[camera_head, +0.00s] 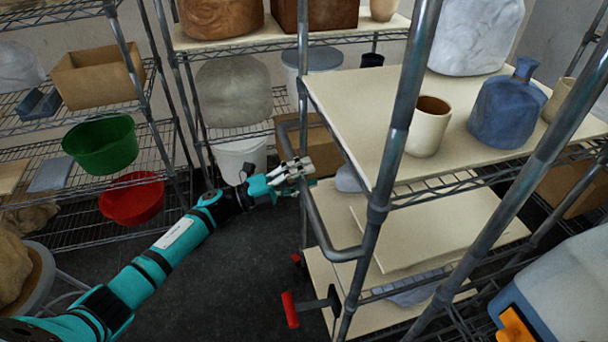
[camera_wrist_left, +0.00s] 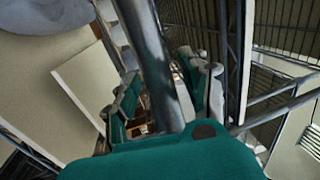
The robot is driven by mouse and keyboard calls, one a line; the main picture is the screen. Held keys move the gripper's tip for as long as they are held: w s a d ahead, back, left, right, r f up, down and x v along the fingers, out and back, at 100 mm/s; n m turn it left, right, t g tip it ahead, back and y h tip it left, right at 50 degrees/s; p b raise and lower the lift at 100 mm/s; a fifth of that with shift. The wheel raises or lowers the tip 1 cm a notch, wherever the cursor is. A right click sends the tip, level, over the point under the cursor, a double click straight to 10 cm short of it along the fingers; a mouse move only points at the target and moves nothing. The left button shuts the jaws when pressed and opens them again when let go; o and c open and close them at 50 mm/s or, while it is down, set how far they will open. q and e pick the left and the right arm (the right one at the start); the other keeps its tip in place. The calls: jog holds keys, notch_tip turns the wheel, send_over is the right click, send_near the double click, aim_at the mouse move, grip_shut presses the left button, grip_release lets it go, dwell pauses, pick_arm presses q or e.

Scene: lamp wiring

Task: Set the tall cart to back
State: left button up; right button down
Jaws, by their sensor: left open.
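The tall cart (camera_head: 350,90) stands at the right in the head view, with metal posts and cream shelf boards. Its grey bent handle (camera_head: 318,225) sticks out from its left side. My left gripper (camera_head: 292,174) is at the upright part of this handle, with its fingers open. In the left wrist view the handle bar (camera_wrist_left: 158,65) runs between the open fingers of the gripper (camera_wrist_left: 168,95); I cannot tell whether they touch it. My right gripper is not in view.
The cart carries a white cup (camera_head: 428,130), a blue jug (camera_head: 508,108) and a pale stone-like block (camera_head: 475,35). Wire racks with a green bowl (camera_head: 103,146) and a red bowl (camera_head: 133,203) stand at the left and back. Dark floor (camera_head: 235,285) is clear left of the cart.

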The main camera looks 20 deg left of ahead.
pick_arm(q)
grip_shut()
jog(key=shift+s, duration=0.1)
jog(key=shift+f, duration=0.2)
dwell(0.3)
jog(key=shift+a, duration=0.1)
